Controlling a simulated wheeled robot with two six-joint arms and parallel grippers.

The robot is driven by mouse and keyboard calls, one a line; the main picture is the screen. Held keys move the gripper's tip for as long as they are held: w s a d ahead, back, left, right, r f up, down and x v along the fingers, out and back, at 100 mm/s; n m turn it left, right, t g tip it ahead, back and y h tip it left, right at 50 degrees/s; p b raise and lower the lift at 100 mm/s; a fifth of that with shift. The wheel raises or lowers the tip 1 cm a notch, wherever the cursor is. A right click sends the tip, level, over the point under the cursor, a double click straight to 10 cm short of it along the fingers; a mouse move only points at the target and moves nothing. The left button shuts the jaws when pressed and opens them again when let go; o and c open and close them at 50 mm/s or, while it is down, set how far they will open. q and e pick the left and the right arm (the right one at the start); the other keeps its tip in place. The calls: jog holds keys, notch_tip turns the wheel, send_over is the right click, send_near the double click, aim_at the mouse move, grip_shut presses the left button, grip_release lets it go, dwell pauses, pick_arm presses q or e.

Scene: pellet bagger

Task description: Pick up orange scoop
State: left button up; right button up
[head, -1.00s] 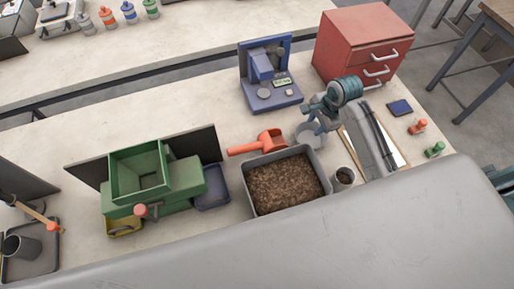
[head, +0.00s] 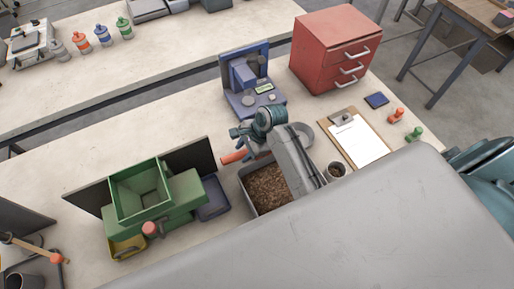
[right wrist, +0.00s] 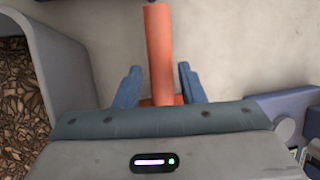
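The orange scoop (head: 233,157) lies on the table behind the grey bin of brown pellets. In the head view only its handle shows, and my right gripper and arm hide the rest. In the right wrist view the orange handle (right wrist: 158,55) runs up the picture between the fingers. My right gripper (right wrist: 158,82) is open, with a blue finger on each side of the handle and a gap on both sides. In the head view my right gripper (head: 240,134) is just above the scoop. My left gripper is not in view.
The grey pellet bin (head: 247,190) stands close by, and its wall (right wrist: 75,50) is left in the wrist view. A blue device (head: 250,85) stands behind. A green hopper (head: 140,190) is at left, a red drawer cabinet (head: 325,50) and clipboard (head: 355,140) at right.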

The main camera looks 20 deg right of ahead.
aim_at(241, 153)
jog(key=shift+p+x, duration=0.5)
jog(key=shift+x, duration=1.35)
grip_shut()
jog(key=shift+w+r, duration=0.1)
